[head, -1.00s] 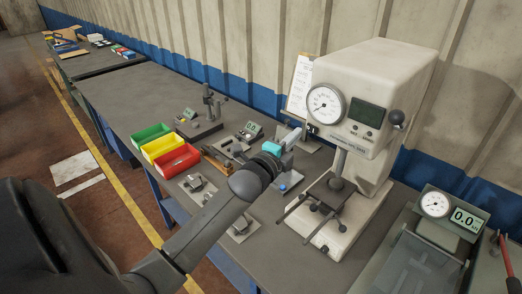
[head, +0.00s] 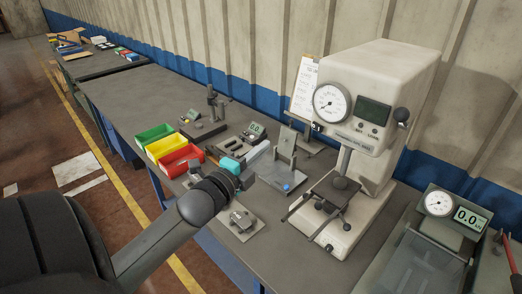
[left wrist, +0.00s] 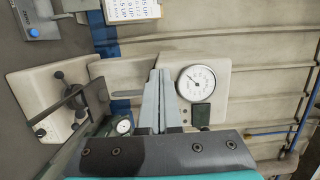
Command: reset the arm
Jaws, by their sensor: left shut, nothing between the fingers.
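My left gripper shows in the head view (head: 262,150), above the bench in front of the grey upright fixture. Its cyan part is visible, and its fingers are hard to make out there. In the left wrist view my left gripper (left wrist: 158,75) has its two grey fingers together, with nothing between them. They point toward the pale press with the round dial. My left arm reaches in from the lower left of the head view. My right gripper is not in view.
A large press (head: 375,95) stands at the right of the grey bench (head: 130,95). Green (head: 153,134), yellow (head: 165,145) and red (head: 181,160) bins sit at the front edge. An upright fixture (head: 287,143) and small gauges stand between.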

